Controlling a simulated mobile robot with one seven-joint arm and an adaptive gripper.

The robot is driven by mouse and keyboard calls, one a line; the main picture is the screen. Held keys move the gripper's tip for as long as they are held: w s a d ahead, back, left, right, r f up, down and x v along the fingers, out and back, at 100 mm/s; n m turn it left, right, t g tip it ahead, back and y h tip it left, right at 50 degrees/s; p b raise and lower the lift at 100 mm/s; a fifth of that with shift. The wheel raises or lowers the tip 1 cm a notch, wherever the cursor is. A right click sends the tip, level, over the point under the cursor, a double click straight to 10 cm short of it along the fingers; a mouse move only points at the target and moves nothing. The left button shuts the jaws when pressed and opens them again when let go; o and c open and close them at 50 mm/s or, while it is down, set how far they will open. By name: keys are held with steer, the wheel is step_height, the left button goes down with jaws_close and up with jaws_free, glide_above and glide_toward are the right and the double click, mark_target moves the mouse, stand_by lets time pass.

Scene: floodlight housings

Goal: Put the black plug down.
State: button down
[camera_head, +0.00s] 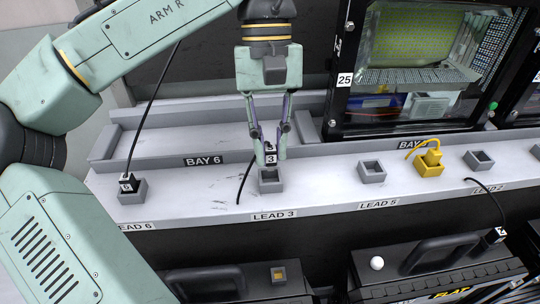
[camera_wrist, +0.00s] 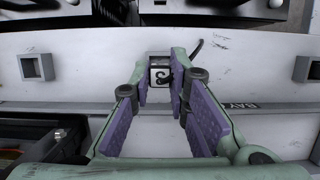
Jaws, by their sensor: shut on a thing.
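My gripper (camera_head: 270,159) is shut on a black plug (camera_head: 269,150) with a white label marked 3. The plug also shows between the fingers in the wrist view (camera_wrist: 161,75). A black cable runs from it down over the shelf to the left. In the head view the plug is at or just above a small square grey holder (camera_head: 271,187) behind the LEAD 3 label. The holder's dark opening partly shows. I cannot tell whether the plug's lower end touches it; the fingers hide part of the plug.
Another black plug (camera_head: 127,183) sits in a holder at left. A yellow plug (camera_head: 431,158) stands in a yellow holder at right. Empty grey holders (camera_head: 371,172) and (camera_head: 479,160) flank it. Black cases (camera_head: 440,275) with handles lie in front, below the pale shelf (camera_head: 210,200).

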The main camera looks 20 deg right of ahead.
mark_target(269, 145)
steer(key=shift+f+b, duration=0.4)
steer(key=shift+f, duration=1.3)
steer(key=shift+f, duration=0.1)
steer(key=c, duration=1.5)
jaws_free()
steer(key=shift+c, duration=0.2)
steer(key=v, duration=0.7)
steer(key=shift+w+r+p, duration=0.1)
steer(key=shift+r+p, duration=0.2)
steer(key=shift+r, duration=0.05)
